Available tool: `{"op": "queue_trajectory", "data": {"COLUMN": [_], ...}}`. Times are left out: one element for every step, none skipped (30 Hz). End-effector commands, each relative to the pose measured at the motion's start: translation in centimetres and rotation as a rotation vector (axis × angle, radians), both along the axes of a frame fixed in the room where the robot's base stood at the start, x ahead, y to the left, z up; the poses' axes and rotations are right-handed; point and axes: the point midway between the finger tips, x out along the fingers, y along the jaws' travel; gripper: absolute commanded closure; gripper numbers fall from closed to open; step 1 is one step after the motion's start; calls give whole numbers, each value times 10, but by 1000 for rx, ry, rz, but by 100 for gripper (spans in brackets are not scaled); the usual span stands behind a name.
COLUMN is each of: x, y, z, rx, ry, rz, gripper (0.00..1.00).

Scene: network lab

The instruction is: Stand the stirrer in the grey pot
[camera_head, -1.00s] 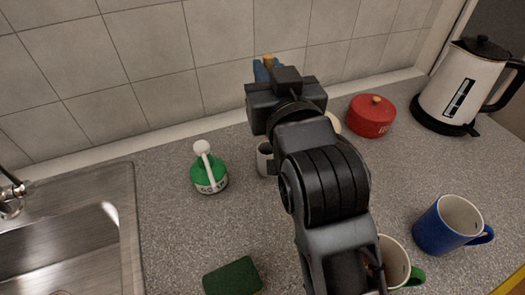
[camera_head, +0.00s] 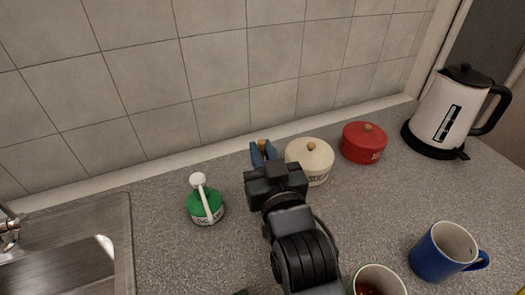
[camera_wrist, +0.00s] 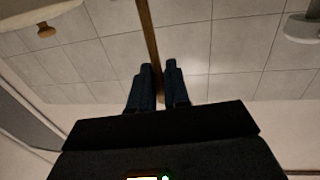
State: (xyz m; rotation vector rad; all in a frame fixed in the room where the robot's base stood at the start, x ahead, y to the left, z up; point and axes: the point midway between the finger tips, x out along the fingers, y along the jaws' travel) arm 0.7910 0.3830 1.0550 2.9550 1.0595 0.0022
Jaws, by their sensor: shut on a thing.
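The stirrer (camera_wrist: 149,40) is a thin brown wooden stick. In the wrist view it runs between the two blue fingers of my gripper (camera_wrist: 158,80), which is shut on it. In the head view, my gripper (camera_head: 263,152) is at the back of the counter, left of the cream pot, with only a small tan bit of the stirrer between its fingers. The stirrer's lower end is hidden. The grey pot is not visible now; my gripper and wrist cover the spot where it stood in the earlier view.
A cream lidded pot (camera_head: 311,160) and a red one (camera_head: 363,146) stand right. A kettle (camera_head: 452,112), blue mug (camera_head: 446,252) and another mug (camera_head: 379,281) are further right and front.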

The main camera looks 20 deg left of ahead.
Motion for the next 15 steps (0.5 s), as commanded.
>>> {"op": "queue_trajectory", "data": {"x": [0,0,0,0,0,0,0,0,0,0,0,0,0,0,0], "y": [0,0,0,0,0,0,0,0,0,0,0,0,0,0,0], "z": [0,0,-1,-2,-3,-3,-3,-3,-3,-3,-2,-2,-2,-2,-2], "rx": [0,0,0,0,0,0,0,0,0,0,0,0,0,0,0], "ry": [0,0,0,0,0,0,0,0,0,0,0,0,0,0,0], "rz": [0,0,0,0,0,0,0,0,0,0,0,0,0,0,0], "gripper": [100,100,100,100,100,83,80,77,73,70,67,64,61,58,55]}}
